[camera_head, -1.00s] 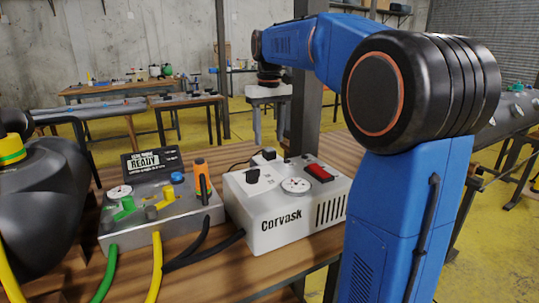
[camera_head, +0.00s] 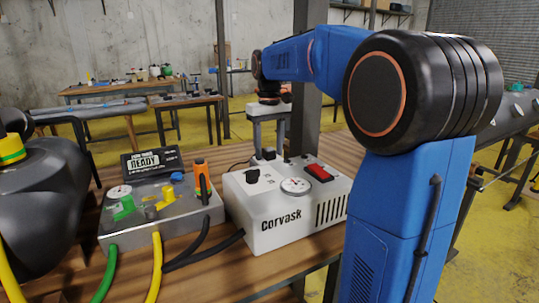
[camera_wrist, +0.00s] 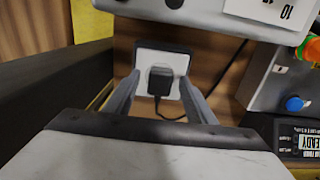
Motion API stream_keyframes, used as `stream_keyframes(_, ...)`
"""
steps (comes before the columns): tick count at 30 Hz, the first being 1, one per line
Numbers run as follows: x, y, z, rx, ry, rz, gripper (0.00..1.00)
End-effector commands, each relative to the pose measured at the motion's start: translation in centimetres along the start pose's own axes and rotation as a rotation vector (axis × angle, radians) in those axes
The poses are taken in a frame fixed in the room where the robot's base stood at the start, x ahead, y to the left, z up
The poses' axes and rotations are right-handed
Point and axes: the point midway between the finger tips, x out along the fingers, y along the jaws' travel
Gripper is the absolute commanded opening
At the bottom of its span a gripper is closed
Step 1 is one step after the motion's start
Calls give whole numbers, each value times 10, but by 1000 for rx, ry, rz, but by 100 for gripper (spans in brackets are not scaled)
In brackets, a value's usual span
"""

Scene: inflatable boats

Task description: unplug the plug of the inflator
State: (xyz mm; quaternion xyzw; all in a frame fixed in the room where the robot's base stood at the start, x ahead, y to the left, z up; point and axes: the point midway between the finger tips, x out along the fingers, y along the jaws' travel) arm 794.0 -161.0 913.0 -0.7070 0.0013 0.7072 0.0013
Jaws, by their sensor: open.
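The inflator (camera_head: 285,212) is a white box marked "Corvask", with a gauge, a red switch and a black knob on top. Its plug (camera_wrist: 160,80) is a small black block in a white socket (camera_wrist: 181,62) in the wrist view, with a black cord trailing from it. In the head view the plug (camera_head: 268,153) shows just behind the inflator. My gripper (camera_wrist: 160,92) is open, with one finger on each side of the plug and gaps between. In the head view my gripper (camera_head: 268,140) points down over the socket.
A grey control box (camera_head: 160,215) with a "READY" display, coloured knobs and hoses stands left of the inflator on the wooden bench (camera_head: 215,265). A dark post (camera_head: 305,100) rises close behind the inflator. A dark inflated boat (camera_head: 40,200) lies at far left.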

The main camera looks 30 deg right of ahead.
Motion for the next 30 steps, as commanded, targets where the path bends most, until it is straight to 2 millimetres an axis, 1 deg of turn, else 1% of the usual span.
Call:
stream_keyframes(17,0,0,0,0,0,0,50)
stream_keyframes(20,0,0,0,0,0,0,28)
stream_keyframes(21,0,0,0,0,0,0,19)
stream_keyframes(23,0,0,0,0,0,0,5)
stream_keyframes(24,0,0,0,0,0,0,0)
stream_keyframes(30,-3,0,0,0,1,0,0)
